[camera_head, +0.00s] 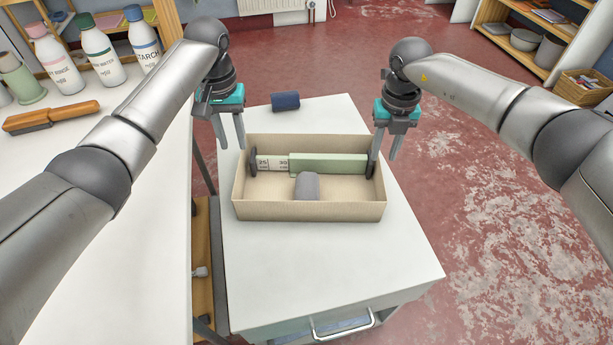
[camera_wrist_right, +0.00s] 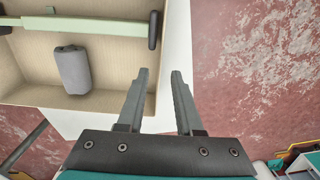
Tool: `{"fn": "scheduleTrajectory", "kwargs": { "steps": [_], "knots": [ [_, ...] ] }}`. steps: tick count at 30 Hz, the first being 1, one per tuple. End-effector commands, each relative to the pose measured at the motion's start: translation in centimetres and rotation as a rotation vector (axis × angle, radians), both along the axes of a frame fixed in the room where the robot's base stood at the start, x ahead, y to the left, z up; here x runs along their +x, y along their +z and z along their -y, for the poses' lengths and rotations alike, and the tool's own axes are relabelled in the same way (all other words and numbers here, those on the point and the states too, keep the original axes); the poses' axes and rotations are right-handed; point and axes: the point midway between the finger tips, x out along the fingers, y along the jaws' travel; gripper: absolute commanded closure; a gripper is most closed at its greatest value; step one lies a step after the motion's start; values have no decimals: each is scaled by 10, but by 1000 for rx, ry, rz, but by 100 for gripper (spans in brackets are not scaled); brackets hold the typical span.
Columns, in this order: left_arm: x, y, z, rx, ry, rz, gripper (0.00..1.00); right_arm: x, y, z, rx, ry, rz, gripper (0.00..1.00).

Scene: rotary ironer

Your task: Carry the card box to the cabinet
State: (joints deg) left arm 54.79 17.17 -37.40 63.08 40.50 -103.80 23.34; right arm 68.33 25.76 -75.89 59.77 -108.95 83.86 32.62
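The card box (camera_head: 310,211) is a tan, open-topped box standing on a white-topped drawer unit (camera_head: 335,265). Inside it lie a pale green bar with a white numbered scale (camera_head: 328,163) and a grey roll (camera_head: 307,186). My left gripper (camera_head: 230,146) is open and empty by the box's left end. My right gripper (camera_head: 382,157) is open at the right end. In the right wrist view, its fingers (camera_wrist_right: 160,73) are apart near the box's right wall, with nothing clamped between them. Whether they touch the wall is unclear. I cannot tell which furniture is the cabinet.
A dark blue object (camera_head: 285,101) lies behind the box. A white table (camera_head: 130,215) at left holds several bottles (camera_head: 100,50) and a brown-handled brush (camera_head: 52,117). Wooden shelves (camera_head: 535,40) and a basket (camera_head: 582,88) stand far right. Red floor (camera_head: 490,180) is clear on the right.

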Motion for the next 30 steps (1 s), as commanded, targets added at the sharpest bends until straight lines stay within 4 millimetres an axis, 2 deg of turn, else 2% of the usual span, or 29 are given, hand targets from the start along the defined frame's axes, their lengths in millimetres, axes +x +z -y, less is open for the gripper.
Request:
{"fn": "scheduleTrajectory", "kwargs": {
  "steps": [3, 7, 23, 26, 30],
  "knots": [
    [0, 0, 0, 0, 0, 0, 65, 0, 16, 0, 0, 1, 1, 65],
    [0, 0, 0, 0, 0, 0, 65, 0, 24, 0, -1, 1, 1, 65],
    [0, 0, 0, 0, 0, 0, 65, 0, 25, 0, 0, 0, 0, 65],
    [0, 4, 0, 0, 0, 0, 65, 0, 29, 0, 0, 1, 0, 65],
    [0, 24, 0, 0, 0, 0, 65, 0, 49, 0, 0, 1, 0, 65]
  ]
}}
